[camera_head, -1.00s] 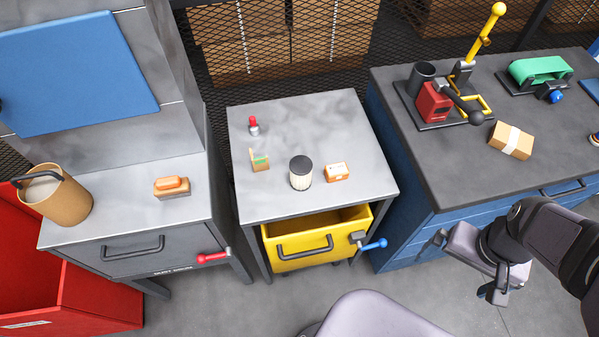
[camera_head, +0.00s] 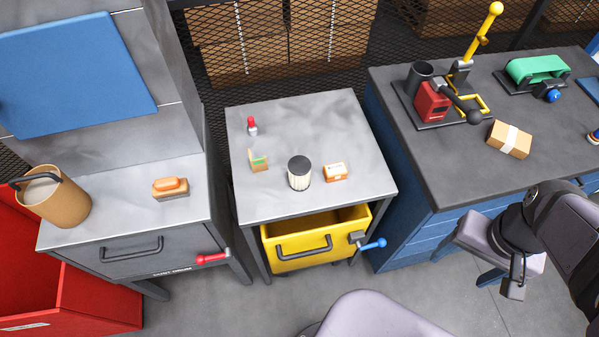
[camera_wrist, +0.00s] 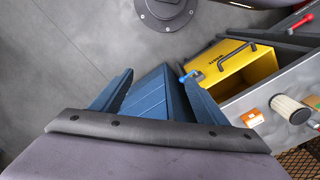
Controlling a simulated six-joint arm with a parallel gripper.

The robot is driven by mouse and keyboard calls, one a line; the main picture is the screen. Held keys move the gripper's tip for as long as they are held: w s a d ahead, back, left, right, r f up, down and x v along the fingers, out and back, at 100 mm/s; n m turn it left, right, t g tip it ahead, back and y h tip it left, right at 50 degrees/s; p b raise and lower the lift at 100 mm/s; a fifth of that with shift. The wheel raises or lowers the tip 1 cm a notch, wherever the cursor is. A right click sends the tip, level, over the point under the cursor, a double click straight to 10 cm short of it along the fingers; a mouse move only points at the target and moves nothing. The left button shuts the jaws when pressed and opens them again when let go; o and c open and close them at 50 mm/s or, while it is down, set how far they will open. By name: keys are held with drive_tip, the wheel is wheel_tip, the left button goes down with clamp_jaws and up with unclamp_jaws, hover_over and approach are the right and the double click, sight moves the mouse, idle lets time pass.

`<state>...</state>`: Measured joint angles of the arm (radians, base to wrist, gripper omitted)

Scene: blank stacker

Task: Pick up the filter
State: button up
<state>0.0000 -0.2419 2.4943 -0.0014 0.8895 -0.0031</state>
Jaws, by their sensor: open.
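The filter (camera_head: 299,176), a pale pleated cylinder with a dark top, stands upright on the middle grey table (camera_head: 260,205). It also shows at the right edge of the wrist view (camera_wrist: 288,108). My gripper (camera_head: 488,272) is far to the right of the filter, in front of the blue cabinet. In the wrist view its two blue fingers (camera_wrist: 158,88) are spread with nothing between them.
A red-topped item (camera_head: 252,126) stands behind. Below, a yellow drawer (camera_head: 290,262) is open. The blue cabinet (camera_head: 425,238) is at right.

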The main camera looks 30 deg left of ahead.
drive_tip(key=w+a+f+n+t+h+b, duration=0.15)
drive_tip(key=w+n+h, duration=0.3)
drive_tip(key=n, duration=0.45)
drive_tip(key=w+a+n+t+h+b, duration=0.3)
drive_tip(key=w+n+h, duration=0.15)
drive_tip(key=n, duration=0.45)
wheel_tip(320, 180, up, 2)
drive_tip(key=n+t+y+b, duration=0.3)
drive_tip(key=n+t+y, duration=1)
drive_tip(key=n, duration=0.8)
hover_over(294, 181)
drive_tip(key=s, duration=0.1)
wheel_tip(294, 181, down, 13)
drive_tip(key=shift+d+p+x, duration=0.2)
drive_tip(key=shift+p+x, duration=0.55)
drive_tip(key=shift+x, duration=0.75)
drive_tip(key=shift+d+p+x, duration=0.2)
drive_tip(key=shift+p+x, duration=0.5)
drive_tip(key=shift+x, duration=1.6)
